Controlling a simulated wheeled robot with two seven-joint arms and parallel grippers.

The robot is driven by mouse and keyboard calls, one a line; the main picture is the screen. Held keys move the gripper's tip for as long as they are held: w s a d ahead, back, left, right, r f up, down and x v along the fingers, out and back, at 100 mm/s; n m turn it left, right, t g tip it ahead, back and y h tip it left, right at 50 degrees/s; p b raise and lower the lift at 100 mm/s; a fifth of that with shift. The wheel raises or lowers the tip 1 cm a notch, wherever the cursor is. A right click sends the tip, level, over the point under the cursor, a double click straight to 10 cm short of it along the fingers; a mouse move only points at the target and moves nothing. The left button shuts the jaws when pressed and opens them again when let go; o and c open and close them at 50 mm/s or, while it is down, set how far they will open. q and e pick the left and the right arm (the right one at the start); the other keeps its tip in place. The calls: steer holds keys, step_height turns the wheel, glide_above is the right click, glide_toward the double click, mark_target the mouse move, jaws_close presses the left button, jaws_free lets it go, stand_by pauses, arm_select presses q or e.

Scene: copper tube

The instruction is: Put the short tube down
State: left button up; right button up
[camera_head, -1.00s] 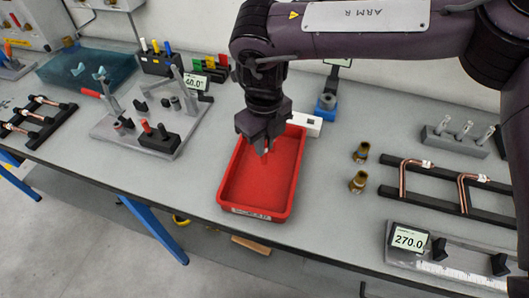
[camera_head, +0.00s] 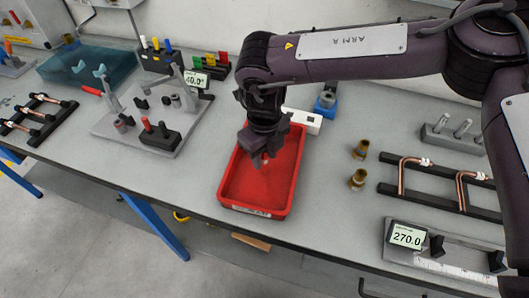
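My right gripper (camera_head: 262,160) is over the red tray (camera_head: 228,196), low above its floor near the back half, pointing down. Its fingers are small and dark here, and I cannot tell whether they are open or shut. No short tube can be made out clearly at the fingertips. The tray floor that shows looks bare. Short copper tubes (camera_head: 38,132) lie across a black rack (camera_head: 22,127) at the far left. My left gripper is not in view.
Left of the tray stands a bending fixture (camera_head: 115,125) with a "40.0" display. To the right are two brass fittings (camera_head: 357,180), a black rack with bent copper tubes (camera_head: 402,175) and a measuring fixture (camera_head: 428,258) reading 270.0. A white box (camera_head: 302,120) stands behind the tray.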

steer(key=shift+r, duration=0.55)
step_height(320, 180, up, 11)
steer(key=b, duration=0.1)
steer(key=shift+r+b, duration=0.15)
steer(key=shift+b, duration=0.25)
